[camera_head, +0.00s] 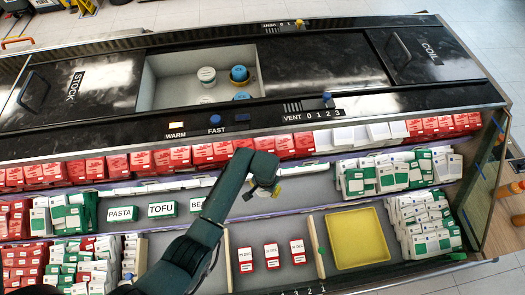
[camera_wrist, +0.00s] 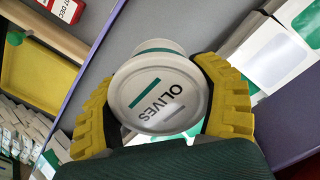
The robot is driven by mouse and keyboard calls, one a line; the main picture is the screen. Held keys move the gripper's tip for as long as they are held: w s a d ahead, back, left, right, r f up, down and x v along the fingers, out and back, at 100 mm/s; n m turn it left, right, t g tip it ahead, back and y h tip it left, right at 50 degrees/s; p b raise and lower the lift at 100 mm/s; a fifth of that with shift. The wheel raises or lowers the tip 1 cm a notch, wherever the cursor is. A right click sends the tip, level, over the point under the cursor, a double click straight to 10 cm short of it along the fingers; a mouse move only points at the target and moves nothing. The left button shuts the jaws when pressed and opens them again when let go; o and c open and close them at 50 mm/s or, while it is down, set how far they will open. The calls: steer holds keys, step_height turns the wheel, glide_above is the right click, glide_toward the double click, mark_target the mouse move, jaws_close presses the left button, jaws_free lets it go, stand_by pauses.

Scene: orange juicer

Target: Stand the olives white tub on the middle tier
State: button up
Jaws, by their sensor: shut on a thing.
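The olives white tub (camera_wrist: 158,93) is a round white tub with a green stripe and the word OLIVES on its lid. My gripper (camera_wrist: 157,100) has its yellow fingers shut on the tub, one on each side, in the wrist view. In the head view my gripper (camera_head: 275,191) is over the grey middle tier (camera_head: 315,187), right of the labelled green boxes. The tub is mostly hidden there by my wrist. I cannot tell whether its base touches the tier.
PASTA (camera_head: 122,213) and TOFU (camera_head: 162,210) boxes stand left of my arm, with a partly hidden box beside it. White and green cartons (camera_head: 372,178) stand to the right. A yellow tray (camera_head: 357,238) lies on the lower tier. The middle tier is clear between my gripper and the cartons.

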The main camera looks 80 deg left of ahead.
steer(key=shift+s+f, duration=0.75)
steer(key=shift+f, duration=0.2)
step_height(320, 180, down, 6)
steer(key=b, duration=0.7)
steer(key=shift+f, duration=0.25)
steer(key=shift+f+b, duration=0.5)
steer(key=shift+f, duration=0.05)
steer(key=o, duration=1.4)
steer(key=shift+c, duration=0.2)
step_height(320, 180, up, 12)
